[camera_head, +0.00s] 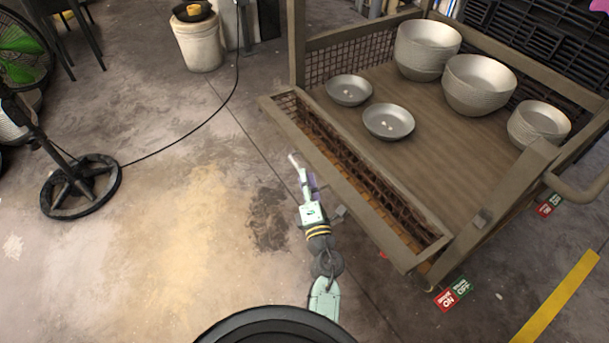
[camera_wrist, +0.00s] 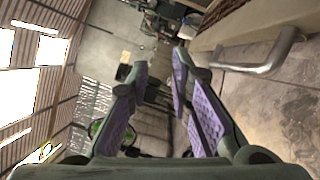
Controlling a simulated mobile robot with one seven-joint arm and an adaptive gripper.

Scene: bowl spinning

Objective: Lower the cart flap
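The cart flap (camera_head: 335,182) is a framed wire-mesh panel on the near left side of the wooden cart (camera_head: 455,130). Its mesh inner face shows between its outer rail and the cart bed, so it appears to lean outward; its exact angle is hard to tell. A bent metal handle (camera_wrist: 265,62) shows right of the fingers.
Stacked metal bowls (camera_head: 480,85) and two separate bowls (camera_head: 388,122) stand on the cart bed. A white bucket (camera_head: 200,42) stands at the back left. A fan stand (camera_head: 82,187) and a black cable (camera_head: 190,138) are on the left. The floor between is clear.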

